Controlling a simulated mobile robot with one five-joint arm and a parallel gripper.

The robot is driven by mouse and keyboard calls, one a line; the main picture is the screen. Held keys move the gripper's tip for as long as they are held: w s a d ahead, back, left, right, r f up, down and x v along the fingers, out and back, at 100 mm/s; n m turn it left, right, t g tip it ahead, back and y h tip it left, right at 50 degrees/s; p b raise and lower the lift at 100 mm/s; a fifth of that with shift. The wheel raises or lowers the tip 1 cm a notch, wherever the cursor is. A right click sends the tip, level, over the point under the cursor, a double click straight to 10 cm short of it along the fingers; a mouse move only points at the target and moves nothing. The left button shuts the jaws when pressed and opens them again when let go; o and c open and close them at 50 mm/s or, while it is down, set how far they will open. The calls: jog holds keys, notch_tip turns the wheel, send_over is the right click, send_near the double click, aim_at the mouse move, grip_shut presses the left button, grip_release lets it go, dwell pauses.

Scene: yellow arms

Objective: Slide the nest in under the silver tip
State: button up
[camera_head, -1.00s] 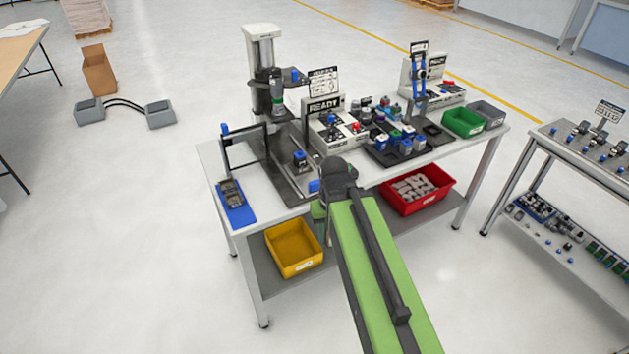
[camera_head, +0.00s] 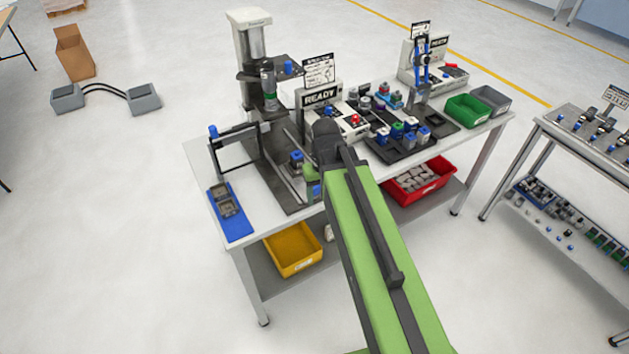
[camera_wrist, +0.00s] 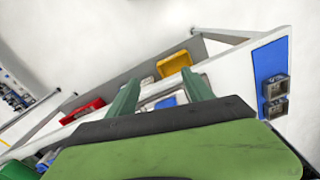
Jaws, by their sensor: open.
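A press (camera_head: 252,55) stands at the back left of the bench, with its dark and green ram (camera_head: 269,92) pointing down. The silver tip is too small to make out. A small dark block with a blue top (camera_head: 296,160), which looks like the nest, sits on the dark base plate (camera_head: 270,178), to the front right of the ram and not under it. My gripper (camera_head: 313,178) is just right of this block, partly hidden by my arm. In the wrist view my gripper (camera_wrist: 160,84) has its green fingers apart, with no held thing visible.
A black frame (camera_head: 234,150) stands at the left bench end, near a blue mat (camera_head: 230,213) with grey parts. A READY box (camera_head: 322,98) and a dark tray (camera_head: 398,150) of parts stand right. Yellow (camera_head: 292,250) and red (camera_head: 420,184) bins sit below.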

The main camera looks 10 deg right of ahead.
jog(key=shift+o, duration=1.4)
jog(key=w+r+n+p, duration=0.2)
jog(key=w+r+p, duration=0.5)
jog(key=w+r, duration=0.3)
jog(key=shift+w+d+n, duration=0.2)
jog(key=shift+w+n, duration=0.1)
jog(key=shift+w, duration=0.3)
notch_tip(320, 180, down, 18)
jog(key=b, duration=1.7)
jog(key=shift+f+b, duration=0.1)
jog(key=shift+b, duration=0.25)
jog(key=shift+s, duration=0.1)
grip_shut()
